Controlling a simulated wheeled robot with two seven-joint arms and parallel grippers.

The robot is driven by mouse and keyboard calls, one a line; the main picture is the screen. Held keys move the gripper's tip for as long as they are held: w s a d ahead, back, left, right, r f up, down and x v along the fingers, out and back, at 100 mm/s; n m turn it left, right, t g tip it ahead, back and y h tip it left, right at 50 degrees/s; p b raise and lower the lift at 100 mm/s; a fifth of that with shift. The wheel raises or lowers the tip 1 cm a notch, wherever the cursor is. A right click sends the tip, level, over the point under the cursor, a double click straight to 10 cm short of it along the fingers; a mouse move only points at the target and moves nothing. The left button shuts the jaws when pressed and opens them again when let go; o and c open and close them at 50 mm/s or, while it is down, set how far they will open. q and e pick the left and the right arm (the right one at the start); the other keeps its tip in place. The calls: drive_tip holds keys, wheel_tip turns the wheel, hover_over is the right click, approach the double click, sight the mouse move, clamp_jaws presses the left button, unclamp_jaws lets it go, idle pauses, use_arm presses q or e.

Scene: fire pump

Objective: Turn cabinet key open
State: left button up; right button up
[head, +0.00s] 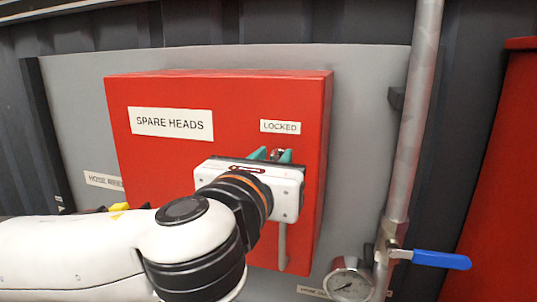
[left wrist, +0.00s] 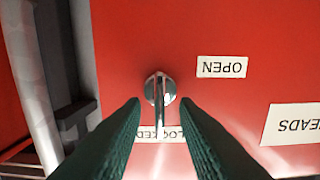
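The red cabinet (head: 160,165) has a "SPARE HEADS" label and a "LOCKED" label (head: 280,127). A silver key (left wrist: 159,88) in a round lock shows in the left wrist view. Its flat bow points toward the "LOCKED" label, which the fingers partly cover. An "OPEN" label (left wrist: 222,67) lies to one side of the lock. My left gripper (head: 271,155) is in front of the cabinet door with its teal fingers at the lock. In the left wrist view its fingers (left wrist: 160,108) are apart, with the key's bow between them and a gap on each side. My right gripper is not in view.
A grey vertical pipe (head: 412,140) runs right of the cabinet, with a blue valve lever (head: 440,259) and a round gauge (head: 350,280) low down. A red panel (head: 505,170) stands at the far right. A "HOSE REEL" label (head: 104,181) is left of the cabinet.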

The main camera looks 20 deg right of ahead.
use_arm(q)
clamp_jaws()
drive_tip(key=n+b, duration=0.2)
drive_tip(key=b, duration=0.1)
drive_tip(key=shift+a+f+n, duration=0.1)
drive_tip(key=shift+f+n, duration=0.1)
drive_tip(key=shift+n, duration=0.1)
drive_tip(key=shift+w+a+f+n+b, duration=0.1)
drive_tip(key=shift+a+n+b, duration=0.05)
drive_tip(key=shift+n+b, duration=2.1)
drive_tip(key=shift+w+a+f+n+b, duration=0.15)
drive_tip(key=shift+n+b, duration=1.35)
drive_tip(key=shift+n, duration=1.3)
drive_tip(key=shift+w+a+f+n+b, duration=0.1)
drive_tip(key=shift+n+b, duration=1.8)
drive_tip(key=shift+n, duration=0.65)
